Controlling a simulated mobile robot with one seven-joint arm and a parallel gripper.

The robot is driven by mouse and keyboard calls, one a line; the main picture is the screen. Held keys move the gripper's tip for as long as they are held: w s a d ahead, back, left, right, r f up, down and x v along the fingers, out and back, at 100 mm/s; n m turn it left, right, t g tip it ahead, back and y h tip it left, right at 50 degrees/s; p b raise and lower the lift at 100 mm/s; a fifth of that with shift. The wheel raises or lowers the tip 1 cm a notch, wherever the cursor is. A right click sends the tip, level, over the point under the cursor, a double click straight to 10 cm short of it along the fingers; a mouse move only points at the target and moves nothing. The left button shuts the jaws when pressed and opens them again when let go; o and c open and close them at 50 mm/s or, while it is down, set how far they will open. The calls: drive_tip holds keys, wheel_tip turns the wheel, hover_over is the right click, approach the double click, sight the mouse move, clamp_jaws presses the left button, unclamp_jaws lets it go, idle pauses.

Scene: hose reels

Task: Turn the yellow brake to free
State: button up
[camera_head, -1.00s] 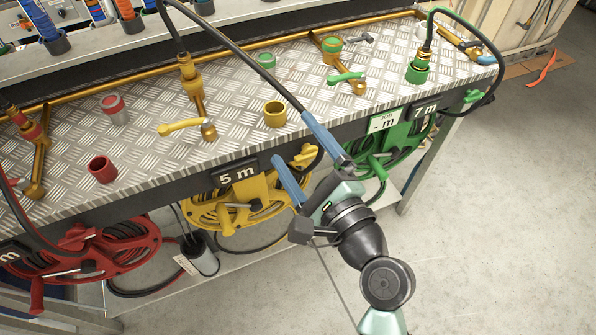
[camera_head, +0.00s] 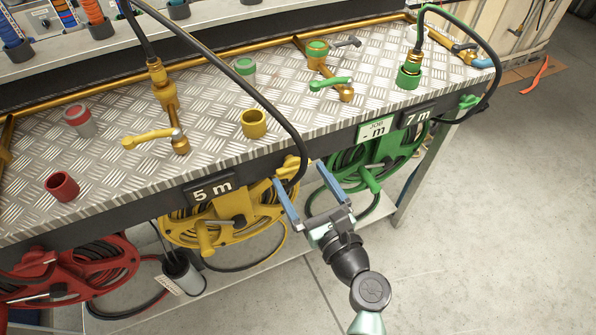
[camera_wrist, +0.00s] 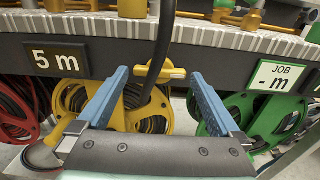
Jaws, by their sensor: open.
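The yellow brake (camera_head: 292,163) is a small yellow handle under the bench's front edge, just right of the 5 m plate. In the wrist view the yellow brake (camera_wrist: 172,73) lies roughly crosswise, with a black hose passing in front of its left part. My gripper (camera_head: 298,173) is open and empty, its two blue fingers pointing at the brake from the front. In the wrist view the brake appears between the fingertips of my gripper (camera_wrist: 159,73). I cannot tell how far off it is. The yellow reel (camera_head: 228,218) hangs below and left.
The black hose (camera_head: 250,75) arches from the yellow coupling (camera_head: 160,82) down past the bench edge by my gripper. A green reel (camera_head: 370,160) hangs to the right, a red reel (camera_head: 75,270) to the left.

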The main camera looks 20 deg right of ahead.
sight(292, 164)
drive_tip(key=shift+w, duration=1.25)
drive_tip(key=c, duration=1)
